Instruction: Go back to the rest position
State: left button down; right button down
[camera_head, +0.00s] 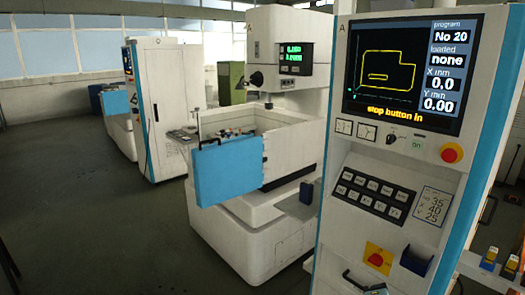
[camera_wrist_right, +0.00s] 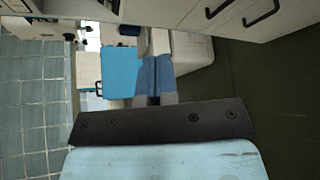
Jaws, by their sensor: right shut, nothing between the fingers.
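My right gripper (camera_wrist_right: 155,64) shows in the right wrist view, beyond a dark bolted bar. Its two blue-grey fingers are together with nothing between them. It is in free air, and I see no contact with anything. I cannot clearly make out either gripper in the head view. My left gripper is in neither view.
The control cabinet (camera_head: 341,222) stands close on the right, with a screen (camera_head: 408,75) reading "stop button in" and a red stop button (camera_head: 451,153). A machine with a blue door (camera_head: 228,172) stands behind it. The dark floor (camera_head: 90,220) is clear at left.

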jog(key=s+a+f+m+g+y, duration=0.1)
jog(key=s+a+f+m+y, duration=0.1)
jog(key=s+f+m, duration=0.3)
jog(key=s+a+f+m+g+y, duration=0.1)
jog(key=s+a+f+m+y, duration=0.2)
jog(key=s+f, duration=0.4)
jog(key=s+a+f+m+g+y, duration=0.1)
jog(key=s+a+f+m+y, duration=0.2)
jog(key=s+f+m, duration=0.4)
jog(key=s+a+m, duration=0.1)
jog(key=s, duration=0.7)
jog(key=shift+s+a, duration=0.3)
jog(key=shift+a, duration=0.05)
jog(key=shift+d, duration=0.15)
